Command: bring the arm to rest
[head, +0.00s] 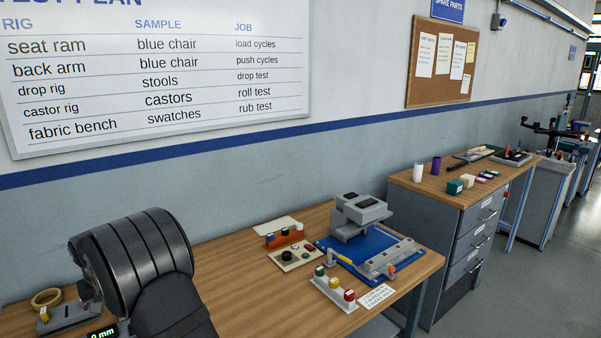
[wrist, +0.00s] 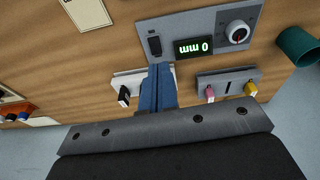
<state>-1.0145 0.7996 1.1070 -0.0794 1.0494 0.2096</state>
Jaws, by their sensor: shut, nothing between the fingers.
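My gripper (wrist: 159,72) shows in the wrist view as two blue fingers pressed together, with nothing between them. The fingertips lie over the front edge of a grey panel (wrist: 215,18) with a green display reading 0 mm and a knob. I cannot tell whether they touch it. In the head view my dark arm fills the lower left, over the wooden bench (head: 225,270), and the gripper itself is hidden there.
In the wrist view, small plates with a black tab (wrist: 124,96) and pink and yellow tabs (wrist: 229,86) flank the fingers; a green cup (wrist: 298,46) stands right. In the head view, a blue mat (head: 345,262) holds a grey device; a drawer cabinet (head: 455,225) stands beyond.

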